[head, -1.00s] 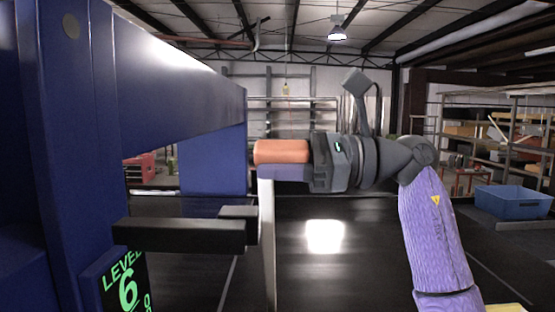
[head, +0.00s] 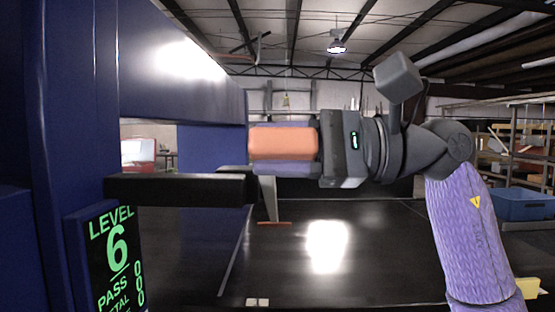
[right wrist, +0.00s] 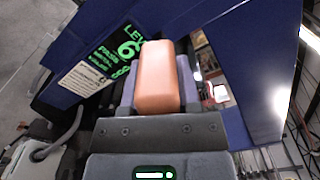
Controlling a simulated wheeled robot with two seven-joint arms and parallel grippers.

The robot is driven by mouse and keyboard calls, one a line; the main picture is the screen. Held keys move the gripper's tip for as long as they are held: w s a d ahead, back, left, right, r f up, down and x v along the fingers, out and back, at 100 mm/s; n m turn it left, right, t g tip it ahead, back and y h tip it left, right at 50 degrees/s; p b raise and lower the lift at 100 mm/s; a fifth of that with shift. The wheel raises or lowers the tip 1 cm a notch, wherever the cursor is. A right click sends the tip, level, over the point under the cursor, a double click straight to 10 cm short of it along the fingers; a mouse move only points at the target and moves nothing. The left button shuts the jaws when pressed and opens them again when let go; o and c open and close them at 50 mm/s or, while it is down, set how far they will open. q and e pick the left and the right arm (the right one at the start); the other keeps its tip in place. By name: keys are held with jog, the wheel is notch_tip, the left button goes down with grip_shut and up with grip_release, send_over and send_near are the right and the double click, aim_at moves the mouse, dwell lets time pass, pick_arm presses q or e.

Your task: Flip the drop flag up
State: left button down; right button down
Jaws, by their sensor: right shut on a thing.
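My right gripper (head: 283,143) is shut on an orange block (head: 283,143), held between its purple fingers. The right wrist view also shows the orange block (right wrist: 158,78) between the fingers, in front of the blue frame. A black bar (head: 180,188) reaches right from the blue frame, below and left of the gripper. At its far end a narrow grey strip (head: 269,200), probably the drop flag, hangs down with a reddish lower end. Its upper part is hidden near the fingers, and I cannot tell whether they touch. My left gripper is not in view.
The blue detector frame (head: 150,75) stands close on the left, its green "LEVEL 6" display (head: 117,255) below the bar. The black conveyor surface (head: 375,245) is open beneath my right arm. A blue bin (head: 522,204) and shelves stand at the right.

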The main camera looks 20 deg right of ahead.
jog(key=w+d+f+n+b, duration=0.1)
jog(key=w+f+n+b, duration=0.2)
jog(key=f, duration=0.6)
jog(key=w+d+f+n+b, duration=0.1)
jog(key=w+f+n+b, duration=0.2)
jog(key=f+n+b, duration=0.4)
notch_tip(320, 180, down, 3)
jog(key=b, duration=0.3)
jog(key=shift+r, duration=0.15)
dwell(0.8)
jog(key=shift+w+r, duration=0.1)
dwell(0.5)
